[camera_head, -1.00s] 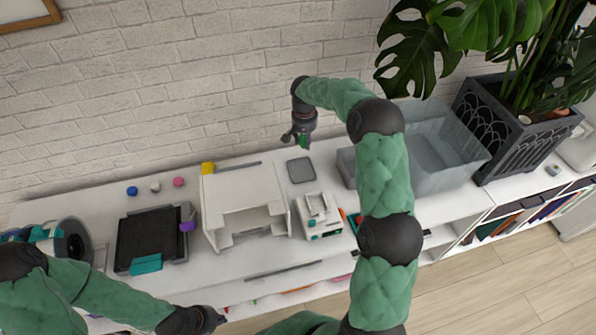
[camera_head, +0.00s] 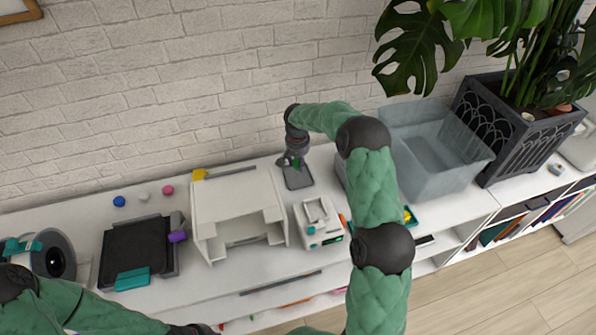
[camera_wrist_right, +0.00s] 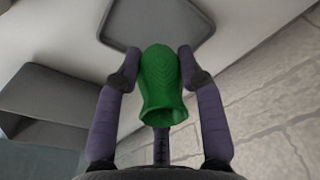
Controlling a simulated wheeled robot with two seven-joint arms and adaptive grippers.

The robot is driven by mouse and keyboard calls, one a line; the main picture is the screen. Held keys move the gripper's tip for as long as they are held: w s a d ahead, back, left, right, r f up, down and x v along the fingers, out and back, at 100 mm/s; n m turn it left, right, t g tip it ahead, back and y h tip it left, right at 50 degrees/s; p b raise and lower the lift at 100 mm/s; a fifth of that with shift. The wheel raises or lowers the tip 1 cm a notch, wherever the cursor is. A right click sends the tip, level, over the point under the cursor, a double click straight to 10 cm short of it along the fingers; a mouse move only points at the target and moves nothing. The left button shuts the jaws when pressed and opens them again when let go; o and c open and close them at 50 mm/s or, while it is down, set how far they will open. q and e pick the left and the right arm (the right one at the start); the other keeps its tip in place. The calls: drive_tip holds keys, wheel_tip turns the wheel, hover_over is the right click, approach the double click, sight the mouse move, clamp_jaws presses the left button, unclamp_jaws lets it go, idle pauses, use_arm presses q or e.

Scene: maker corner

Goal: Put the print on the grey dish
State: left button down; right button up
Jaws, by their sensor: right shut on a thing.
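The print is a small green hollow piece (camera_wrist_right: 162,85), ribbed and open at one end. My right gripper (camera_head: 293,160) is shut on it, with one finger on each side in the right wrist view. In the head view only a bit of green (camera_head: 297,164) shows below the fingers. The grey dish (camera_head: 299,181) is a flat, rounded square on the white top; it also shows beyond the print in the right wrist view (camera_wrist_right: 120,20). The gripper is at the dish's back edge, above it; the exact gap is unclear. My left gripper (camera_head: 192,329) is cut off at the bottom edge.
A translucent grey bin (camera_head: 440,165) and a potted plant (camera_head: 515,125) stand to the right. The brick wall is close behind.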

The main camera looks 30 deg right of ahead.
sight(298, 168)
drive_tip(key=shift+f+b, duration=0.4)
drive_tip(key=shift+f, duration=1.7)
drive_tip(key=shift+f, duration=0.2)
drive_tip(key=o, duration=0.9)
drive_tip(key=shift+r, duration=0.15)
drive_tip(key=shift+r, duration=0.35)
drive_tip(key=r, duration=0.3)
drive_tip(key=r+p, duration=0.1)
drive_tip(key=r, duration=0.3)
drive_tip(key=s+a+r+p, duration=0.1)
drive_tip(key=r, duration=0.3)
drive_tip(key=shift+s+r, duration=0.1)
drive_tip(key=shift+r, duration=0.05)
